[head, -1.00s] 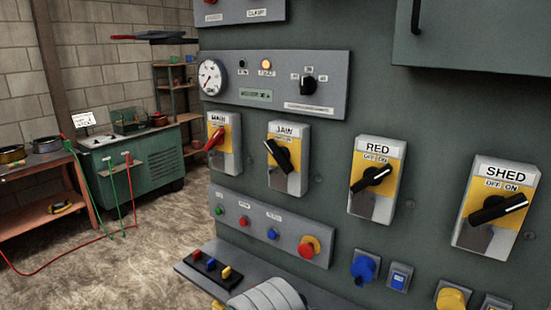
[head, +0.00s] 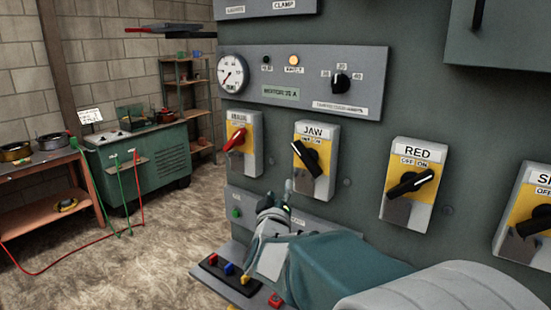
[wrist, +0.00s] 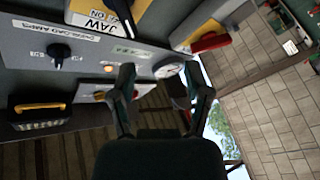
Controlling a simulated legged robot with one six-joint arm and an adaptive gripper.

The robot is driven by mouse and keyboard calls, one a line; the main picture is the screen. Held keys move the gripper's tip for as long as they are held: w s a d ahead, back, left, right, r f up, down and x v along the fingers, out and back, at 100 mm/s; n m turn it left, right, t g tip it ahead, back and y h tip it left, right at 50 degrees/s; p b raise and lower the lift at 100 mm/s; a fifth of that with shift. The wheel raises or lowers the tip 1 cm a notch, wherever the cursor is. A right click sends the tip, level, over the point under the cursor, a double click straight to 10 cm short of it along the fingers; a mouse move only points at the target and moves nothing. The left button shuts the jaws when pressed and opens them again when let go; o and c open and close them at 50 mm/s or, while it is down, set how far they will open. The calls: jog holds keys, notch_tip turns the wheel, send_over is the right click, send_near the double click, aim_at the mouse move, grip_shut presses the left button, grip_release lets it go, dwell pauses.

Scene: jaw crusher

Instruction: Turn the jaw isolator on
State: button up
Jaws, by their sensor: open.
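The jaw isolator is a grey box with a yellow plate (head: 326,154) labelled JAW, at the middle of the head view. Its black handle (head: 307,158) slants from upper left to lower right, its upper end near OFF. My gripper (head: 279,195) is below and left of it, in front of the lower panel, apart from the handle. In the wrist view my gripper (wrist: 164,82) is open with nothing between its fingers. There the jaw isolator (wrist: 98,20) shows upside down at the top, cut by the frame edge, with its black handle (wrist: 122,12).
A red-handled isolator (head: 236,138) stands left of the jaw isolator, and the RED isolator (head: 424,212) right. A gauge panel (head: 300,108) is above. A button panel (head: 236,201) and ledge (head: 209,272) lie below, partly hidden by my arm.

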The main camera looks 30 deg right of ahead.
aim_at(304, 161)
jog(key=w+d+r+h, duration=0.1)
jog(key=w+d, duration=0.1)
jog(key=d, duration=0.2)
jog(key=w+d+r+g+h, duration=0.1)
jog(key=w+d, duration=0.1)
jog(key=d, duration=0.1)
jog(key=w+d+r+m+g+h, duration=0.1)
jog(key=d+h, duration=0.1)
jog(key=d, duration=0.2)
jog(key=shift+w+d+r, duration=0.15)
jog(key=shift+w+d, duration=0.2)
jog(key=shift+w, duration=0.05)
grip_shut()
